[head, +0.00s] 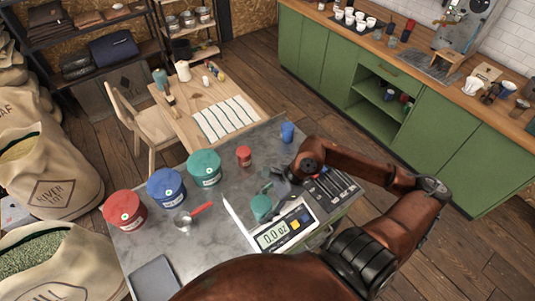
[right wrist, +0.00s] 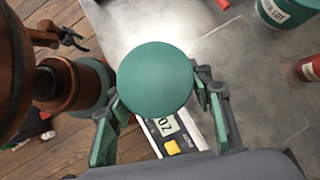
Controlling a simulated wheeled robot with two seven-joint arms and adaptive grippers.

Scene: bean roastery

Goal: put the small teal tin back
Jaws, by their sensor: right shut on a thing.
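The small teal tin (head: 262,208) is between the fingers of my right gripper (head: 272,194), near the back left of the scale. In the right wrist view its round teal lid (right wrist: 155,78) faces the camera, and a finger of my right gripper (right wrist: 160,118) is on each side of it. The gripper is shut on the tin. I cannot tell whether the tin's base touches anything. The scale (head: 284,233) reads 0.0 oz. A dark claw at the upper left of the right wrist view seems to be my left gripper (right wrist: 72,38); its fingers are too small to read.
Red (head: 125,211), blue (head: 166,188) and teal (head: 204,168) canisters stand along the grey table's far left side. A red-handled scoop (head: 193,217) lies left of the scale. A dark tray (head: 154,278) lies front left.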

